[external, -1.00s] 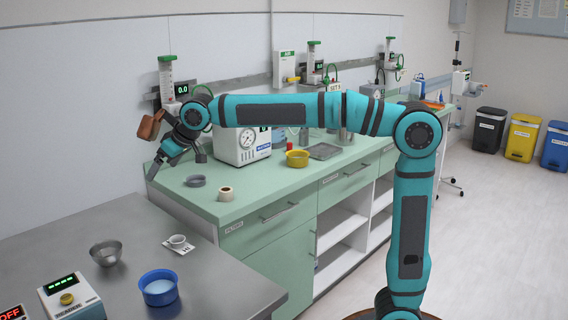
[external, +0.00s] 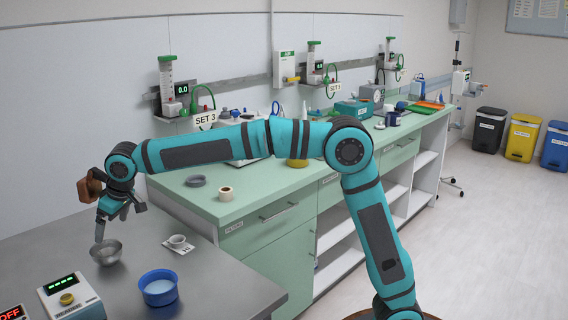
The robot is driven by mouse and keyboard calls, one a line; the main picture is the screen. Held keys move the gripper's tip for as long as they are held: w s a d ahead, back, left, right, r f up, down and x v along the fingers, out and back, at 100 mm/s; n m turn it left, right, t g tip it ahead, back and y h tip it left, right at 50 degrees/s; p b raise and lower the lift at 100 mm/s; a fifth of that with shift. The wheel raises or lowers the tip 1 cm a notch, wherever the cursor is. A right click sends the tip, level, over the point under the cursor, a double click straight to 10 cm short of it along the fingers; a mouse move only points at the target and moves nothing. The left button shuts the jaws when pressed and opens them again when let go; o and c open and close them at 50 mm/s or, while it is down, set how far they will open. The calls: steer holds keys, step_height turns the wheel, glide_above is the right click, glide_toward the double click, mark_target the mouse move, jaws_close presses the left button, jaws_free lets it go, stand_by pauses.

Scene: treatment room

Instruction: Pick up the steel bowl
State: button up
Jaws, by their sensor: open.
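The steel bowl (external: 107,256) stands upright on the grey metal table (external: 215,285), left of the blue bowl. My gripper (external: 118,228) is open and points down just above the bowl's far side. One finger reaches down by the bowl's back rim, and the other is raised to the right. I cannot tell whether the finger touches the rim or is inside or behind it.
A blue bowl (external: 159,290) and a small white cup (external: 177,241) on a card stand to the right. The green counter behind holds a grey ring (external: 195,181) and a tape roll (external: 226,194).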

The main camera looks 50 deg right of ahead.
glide_toward(106, 251)
steer(key=shift+s+a+f, duration=1)
steer(key=shift+s+f, duration=0.15)
steer(key=shift+f, duration=0.05)
steer(key=shift+w+x, duration=0.15)
steer(key=shift+x, duration=1.15)
steer(key=shift+w+x, duration=0.1)
steer(key=shift+x, duration=1.25)
steer(key=shift+r, duration=0.1)
steer(key=c, duration=0.8)
steer(key=shift+r, duration=0.15)
